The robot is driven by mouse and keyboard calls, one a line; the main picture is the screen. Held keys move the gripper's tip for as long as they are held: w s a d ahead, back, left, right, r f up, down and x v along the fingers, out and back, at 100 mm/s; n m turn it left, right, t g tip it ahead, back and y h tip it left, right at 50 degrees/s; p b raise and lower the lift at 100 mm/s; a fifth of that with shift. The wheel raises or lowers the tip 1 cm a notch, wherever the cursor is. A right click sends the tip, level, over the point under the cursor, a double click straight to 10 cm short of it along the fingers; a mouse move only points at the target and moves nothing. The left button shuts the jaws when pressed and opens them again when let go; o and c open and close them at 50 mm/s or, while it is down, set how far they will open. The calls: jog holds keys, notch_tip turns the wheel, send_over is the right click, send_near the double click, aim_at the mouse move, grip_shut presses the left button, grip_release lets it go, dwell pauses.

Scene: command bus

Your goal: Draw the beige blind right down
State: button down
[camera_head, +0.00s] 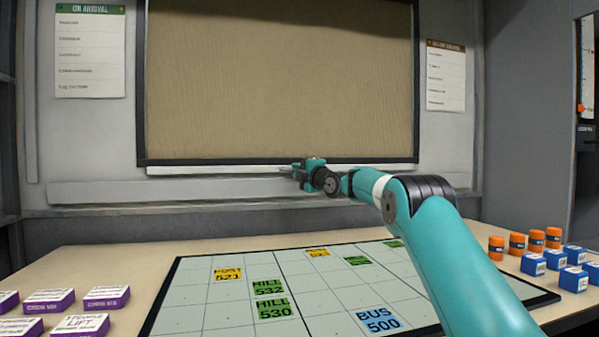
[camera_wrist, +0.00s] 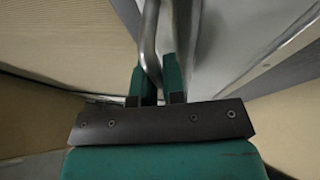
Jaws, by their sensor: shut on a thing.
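The beige blind (camera_head: 280,80) covers the whole window, down to the lower edge of the dark window frame (camera_head: 220,162). My gripper (camera_head: 305,170) is at that lower edge, near the middle of the window. In the wrist view the teal fingers (camera_wrist: 160,82) are shut on a curved grey metal handle (camera_wrist: 150,40), which passes between them. The blind's ribbed beige cloth also shows in the wrist view (camera_wrist: 65,35). In the head view the handle is hidden by my gripper.
A white strip (camera_head: 220,169) runs under the window. On the desk (camera_head: 110,262) below lie a gridded board (camera_head: 215,310) with coloured labels, purple-sided blocks (camera_head: 48,300) at left, and orange cylinders (camera_head: 517,243) and blue blocks (camera_head: 533,263) at right. Notices (camera_head: 90,60) hang beside the window.

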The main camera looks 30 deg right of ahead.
jog(key=shift+f, duration=0.45)
jog(key=c, duration=1.2)
grip_release()
jog(key=shift+r, duration=0.1)
jog(key=shift+s, duration=0.1)
jog(key=b+v, duration=0.3)
jog(key=v, duration=1.4)
jog(key=shift+s, duration=0.15)
jog(key=shift+r, duration=0.15)
